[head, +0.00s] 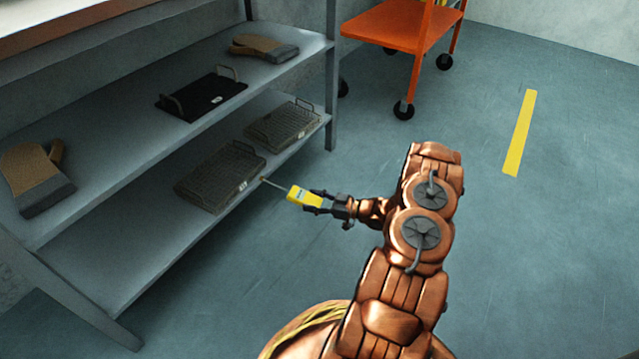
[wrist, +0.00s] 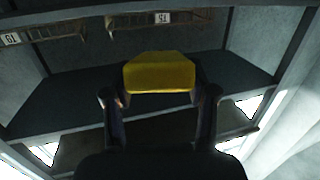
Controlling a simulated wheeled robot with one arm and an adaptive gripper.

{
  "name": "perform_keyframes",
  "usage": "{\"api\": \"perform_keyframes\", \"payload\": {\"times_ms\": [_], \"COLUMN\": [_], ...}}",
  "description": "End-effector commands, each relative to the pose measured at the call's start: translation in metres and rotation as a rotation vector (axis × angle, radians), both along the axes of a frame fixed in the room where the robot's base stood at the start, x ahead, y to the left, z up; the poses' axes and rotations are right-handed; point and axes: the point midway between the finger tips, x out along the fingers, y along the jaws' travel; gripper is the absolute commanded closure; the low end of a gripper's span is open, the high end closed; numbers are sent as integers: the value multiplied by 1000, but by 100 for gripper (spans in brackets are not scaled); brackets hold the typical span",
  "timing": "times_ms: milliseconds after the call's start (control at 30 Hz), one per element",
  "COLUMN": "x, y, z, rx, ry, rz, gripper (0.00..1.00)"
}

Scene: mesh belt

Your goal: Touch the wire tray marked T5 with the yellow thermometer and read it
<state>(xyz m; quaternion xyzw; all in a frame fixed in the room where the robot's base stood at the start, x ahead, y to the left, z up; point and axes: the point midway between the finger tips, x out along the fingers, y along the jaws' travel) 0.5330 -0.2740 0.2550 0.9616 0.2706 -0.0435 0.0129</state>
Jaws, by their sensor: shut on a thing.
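My gripper (head: 325,202) is shut on the yellow thermometer (head: 304,197), which also shows between the fingers in the wrist view (wrist: 160,75). Its thin probe points left toward the shelf, its tip near the front right corner of the nearer wire tray (head: 215,180); I cannot tell whether they touch. A second wire tray (head: 283,125) lies farther back on the same lower shelf. Both trays have white tags. In the wrist view, the middle tag (wrist: 162,17) seems to read T5, and the other tag (wrist: 12,38) is hard to read. The thermometer's reading is not legible.
The grey shelf unit (head: 130,235) has an upper shelf holding a black tray (head: 202,95) and two brown-and-grey mitts (head: 264,47) (head: 38,178). A shelf post (head: 331,95) stands at its far end. An orange cart (head: 400,30) stands behind. The floor at right is clear.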

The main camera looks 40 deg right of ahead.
Motion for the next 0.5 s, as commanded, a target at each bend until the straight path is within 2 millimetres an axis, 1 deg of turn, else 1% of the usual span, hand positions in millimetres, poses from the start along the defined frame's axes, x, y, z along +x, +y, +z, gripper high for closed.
{"api": "perform_keyframes", "payload": {"times_ms": [100, 200, 500], "x": [-11, -15, -15], "y": [13, 18, 18], "z": [3, 4, 4], "rx": [2, 2, 2], "ry": [0, 0, 0], "rz": [33, 47, 48], "gripper": [84, 84, 84]}}
